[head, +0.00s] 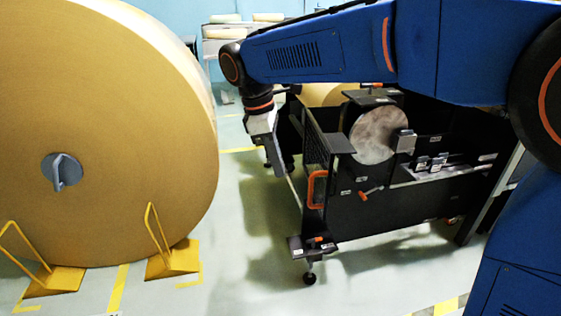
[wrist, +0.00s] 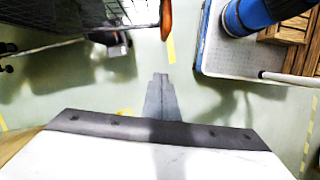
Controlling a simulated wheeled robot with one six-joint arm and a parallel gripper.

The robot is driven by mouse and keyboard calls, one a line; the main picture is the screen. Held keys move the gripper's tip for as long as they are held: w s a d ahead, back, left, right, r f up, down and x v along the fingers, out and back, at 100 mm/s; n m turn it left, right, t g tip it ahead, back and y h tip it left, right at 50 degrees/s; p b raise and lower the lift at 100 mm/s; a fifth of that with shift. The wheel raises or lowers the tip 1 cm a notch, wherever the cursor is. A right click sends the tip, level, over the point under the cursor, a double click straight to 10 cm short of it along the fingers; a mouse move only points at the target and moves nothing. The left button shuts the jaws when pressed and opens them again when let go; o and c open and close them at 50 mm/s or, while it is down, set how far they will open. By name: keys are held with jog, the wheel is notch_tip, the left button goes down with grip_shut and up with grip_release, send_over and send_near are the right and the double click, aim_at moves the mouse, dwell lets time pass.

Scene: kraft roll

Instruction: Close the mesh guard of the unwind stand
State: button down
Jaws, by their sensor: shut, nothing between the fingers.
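The unwind stand (head: 365,205) is a black frame right of the middle in the head view. Its mesh guard (head: 315,148) is a dark upright panel at the stand's left end, seen at a steep angle, with an orange handle (head: 317,189). In the wrist view the mesh guard (wrist: 75,28) runs across the upper left and the orange handle (wrist: 166,18) is at its right end. My gripper (head: 280,168) points down left of the guard. Its fingers (wrist: 160,76) are together and empty, apart from the handle. How far the guard stands from the frame is hard to tell.
A huge kraft roll (head: 110,130) stands at the left, with yellow chocks (head: 172,260) at its foot. Pale floor (head: 240,265) lies clear between roll and stand. A foot of the stand (head: 310,278) juts toward the viewer. Shelving with rolls (head: 225,32) is at the back.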

jog(key=d+f, duration=0.5)
jog(key=f, duration=0.2)
jog(key=shift+d, duration=0.4)
jog(key=shift+s, duration=0.1)
